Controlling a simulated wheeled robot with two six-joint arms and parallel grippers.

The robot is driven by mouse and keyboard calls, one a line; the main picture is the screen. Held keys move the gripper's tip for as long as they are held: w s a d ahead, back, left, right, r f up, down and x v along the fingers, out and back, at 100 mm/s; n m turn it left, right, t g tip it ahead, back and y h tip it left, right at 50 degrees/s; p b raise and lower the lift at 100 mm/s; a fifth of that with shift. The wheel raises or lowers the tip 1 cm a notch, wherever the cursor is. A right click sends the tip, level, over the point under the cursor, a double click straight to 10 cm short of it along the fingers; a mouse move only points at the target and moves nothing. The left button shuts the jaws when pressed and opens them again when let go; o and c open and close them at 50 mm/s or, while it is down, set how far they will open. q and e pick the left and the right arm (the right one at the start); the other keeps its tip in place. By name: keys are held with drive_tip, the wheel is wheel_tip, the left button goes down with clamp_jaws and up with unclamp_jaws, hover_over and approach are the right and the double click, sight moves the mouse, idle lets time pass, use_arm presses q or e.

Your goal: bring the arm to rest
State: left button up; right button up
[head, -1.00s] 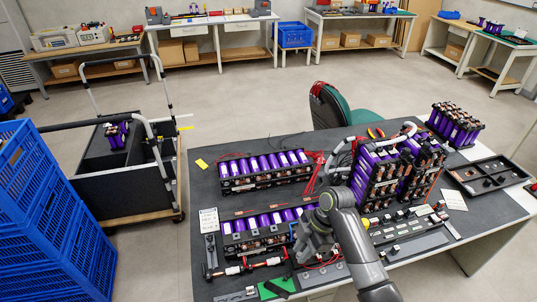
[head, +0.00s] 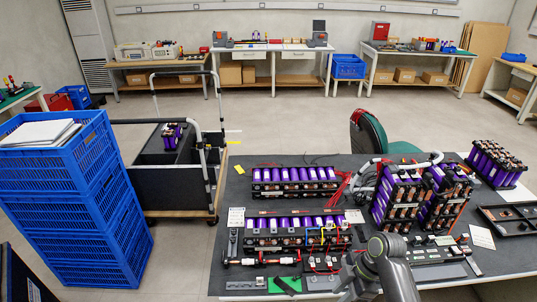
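My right arm's grey links (head: 397,275) come in at the bottom, right of centre, and bend over at a rounded joint. Its end, with the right gripper (head: 350,287), points down at the table's near edge; the fingers cannot be made out, nor whether they hold anything. The dark work table (head: 235,200) carries a purple-celled module with copper bars (head: 295,238) at the front, just behind and left of the arm. A second purple module (head: 293,182) lies behind it. My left gripper is out of view.
Upright battery packs (head: 398,195) stand right of the arm. A green mat (head: 284,285) and a rack of small parts (head: 435,250) flank it.

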drive_tip(key=s+d+f+m+h+b, duration=0.1)
drive_tip(key=s+d+f+m, duration=0.25)
drive_tip(key=f, duration=0.55)
drive_tip(key=s+d+f+m+t+h, duration=0.15)
drive_tip(key=s+f+m, duration=0.25)
drive_tip(key=f, duration=0.5)
drive_tip(key=s+d+f+m+b, duration=0.1)
drive_tip(key=s+d+f+m, duration=0.25)
drive_tip(key=f, duration=0.55)
drive_tip(key=s+d+f+m+h, duration=0.1)
drive_tip(key=s+f+m, duration=0.3)
drive_tip(key=s, duration=1)
drive_tip(key=s+d+f+m+h+b, duration=0.1)
drive_tip(key=s+d+f+m+h, duration=0.1)
drive_tip(key=s+f, duration=0.8)
drive_tip(key=s+m, duration=0.1)
drive_tip(key=s, duration=0.3)
drive_tip(key=shift+s+m, duration=0.2)
drive_tip(key=shift+m, duration=0.2)
drive_tip(key=shift+d, duration=0.1)
